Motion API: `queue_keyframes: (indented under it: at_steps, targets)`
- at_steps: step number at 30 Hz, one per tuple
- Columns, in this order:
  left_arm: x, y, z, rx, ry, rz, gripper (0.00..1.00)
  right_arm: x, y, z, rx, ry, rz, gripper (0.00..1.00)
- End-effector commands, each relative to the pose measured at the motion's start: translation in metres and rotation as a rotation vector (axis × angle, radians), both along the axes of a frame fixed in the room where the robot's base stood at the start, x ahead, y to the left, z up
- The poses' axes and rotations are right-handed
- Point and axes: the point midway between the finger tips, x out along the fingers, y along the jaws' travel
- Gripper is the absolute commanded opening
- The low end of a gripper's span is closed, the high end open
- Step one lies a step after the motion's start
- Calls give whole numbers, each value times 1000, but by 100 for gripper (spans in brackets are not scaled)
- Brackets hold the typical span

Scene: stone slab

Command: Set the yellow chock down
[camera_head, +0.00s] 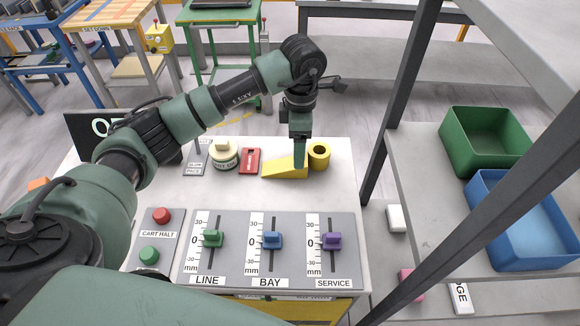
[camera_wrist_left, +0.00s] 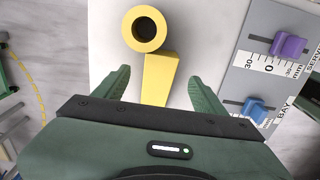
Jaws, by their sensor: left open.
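The yellow chock (camera_head: 283,169) is a wedge lying on the pale slab (camera_head: 345,195), behind the slider panel. A yellow ring (camera_head: 319,155) stands at its right end; both also show in the left wrist view, the chock (camera_wrist_left: 160,84) below the ring (camera_wrist_left: 145,29). I cannot tell whether ring and chock touch. My left gripper (camera_head: 299,163) points down at the chock in the head view. In the left wrist view my left gripper (camera_wrist_left: 159,78) is open, with a finger on each side of the chock and gaps showing. My right gripper is not in view.
A red block (camera_head: 250,160) and a round cream dial (camera_head: 223,155) sit left of the chock. In front are green, blue and purple sliders (camera_head: 331,241) and red and green buttons (camera_head: 149,255). A dark shelf post (camera_head: 400,100) and green and blue bins (camera_head: 520,220) stand right.

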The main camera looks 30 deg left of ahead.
Motion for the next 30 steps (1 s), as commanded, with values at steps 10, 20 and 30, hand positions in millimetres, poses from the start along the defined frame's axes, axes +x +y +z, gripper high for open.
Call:
queue_keyframes:
  at_steps: [10,20,30]
  targets:
    - [-2,1,-45,-4,5,-1,71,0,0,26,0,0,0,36]
    - [-1,1,-63,-3,-1,-2,71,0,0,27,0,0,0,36]
    - [-1,1,-62,-3,-1,-2,0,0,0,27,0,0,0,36]
